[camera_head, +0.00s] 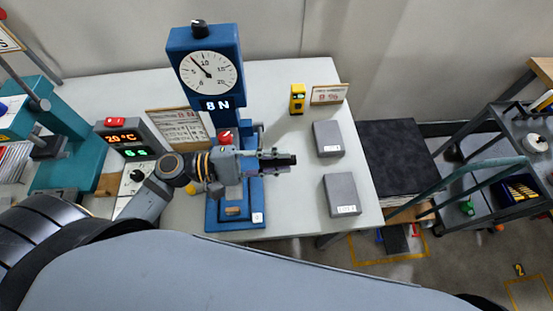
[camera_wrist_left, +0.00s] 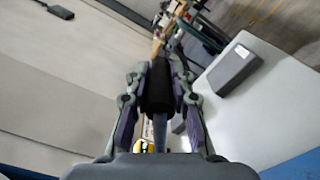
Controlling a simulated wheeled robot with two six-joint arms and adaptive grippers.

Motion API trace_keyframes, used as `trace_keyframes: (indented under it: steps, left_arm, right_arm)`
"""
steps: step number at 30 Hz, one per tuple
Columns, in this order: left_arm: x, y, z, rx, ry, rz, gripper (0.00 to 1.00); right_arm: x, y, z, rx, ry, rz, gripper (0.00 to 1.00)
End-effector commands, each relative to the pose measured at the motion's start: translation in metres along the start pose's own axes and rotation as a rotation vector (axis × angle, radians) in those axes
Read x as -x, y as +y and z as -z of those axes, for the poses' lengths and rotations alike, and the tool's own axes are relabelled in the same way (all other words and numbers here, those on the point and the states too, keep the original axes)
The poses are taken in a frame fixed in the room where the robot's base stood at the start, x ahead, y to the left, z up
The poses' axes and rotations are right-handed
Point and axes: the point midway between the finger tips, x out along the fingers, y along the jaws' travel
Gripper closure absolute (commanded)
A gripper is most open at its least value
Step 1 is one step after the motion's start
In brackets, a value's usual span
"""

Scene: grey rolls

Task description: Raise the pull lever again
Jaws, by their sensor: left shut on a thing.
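The blue pull tester (camera_head: 206,41) stands on the white table, with a round dial and a display reading 8 N. Its pull lever has a black grip (camera_head: 287,160), pointing right in the head view. My left gripper (camera_head: 272,161) is shut on this grip beside the tester's column. In the left wrist view the black grip (camera_wrist_left: 160,88) lies between the two fingers of the gripper (camera_wrist_left: 163,80), with a metal rod below it. The gripper hides the lever's joint in the head view. My right gripper is not in view.
Two grey boxes (camera_head: 341,195) (camera_head: 328,138) lie right of the tester. A yellow device (camera_head: 297,99) and a small sign (camera_head: 328,94) stand behind them. A controller with lit displays (camera_head: 129,145) is at the left. The table strip between tester and boxes is clear.

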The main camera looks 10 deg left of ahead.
Motion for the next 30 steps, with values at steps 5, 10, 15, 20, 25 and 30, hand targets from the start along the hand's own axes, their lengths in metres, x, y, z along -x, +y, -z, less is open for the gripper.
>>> trace_keyframes:
  steps: [5,10,15,20,25,30]
  left_arm:
    - [0.000,0.022,-0.003,0.077,-0.001,-0.002,1.00]
    - [0.000,0.049,-0.001,0.197,0.000,-0.003,1.00]
    - [0.000,0.073,0.006,0.327,-0.001,-0.004,1.00]
    - [0.000,0.092,0.014,0.434,-0.002,-0.004,1.00]
    - [0.000,0.106,0.023,0.521,-0.002,-0.003,1.00]
    - [0.000,0.113,0.029,0.574,-0.001,-0.003,1.00]
  right_arm:
    - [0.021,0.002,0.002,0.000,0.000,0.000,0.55]
    - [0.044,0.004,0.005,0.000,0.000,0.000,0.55]
    - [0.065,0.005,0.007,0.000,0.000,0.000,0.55]
    - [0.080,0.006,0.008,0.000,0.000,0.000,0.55]
    - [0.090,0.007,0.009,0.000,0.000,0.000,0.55]
    - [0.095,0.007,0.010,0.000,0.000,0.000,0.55]
